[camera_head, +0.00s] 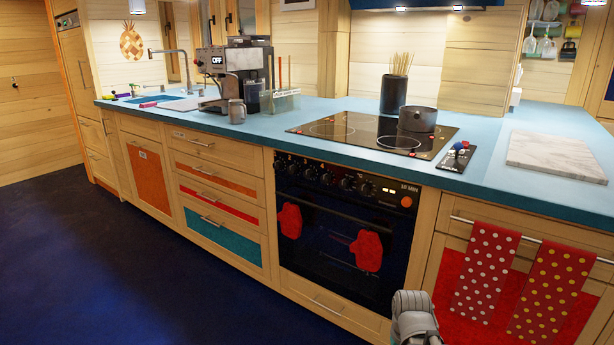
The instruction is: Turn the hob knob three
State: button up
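A row of several dark round knobs (327,179) runs along the top of the black oven front (335,225), below the counter edge. A grey part of my arm shows at the bottom edge, in front of the oven's lower right. My gripper is not in view.
Red oven mitts (367,250) hang on the oven front. Dotted towels (485,275) hang from a rail at the right. The dark floor (140,270) at the left is clear.

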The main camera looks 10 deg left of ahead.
aim_at(309, 174)
jog(key=u, duration=2.1)
jog(key=i, duration=0.65)
jog(key=z, duration=1.2)
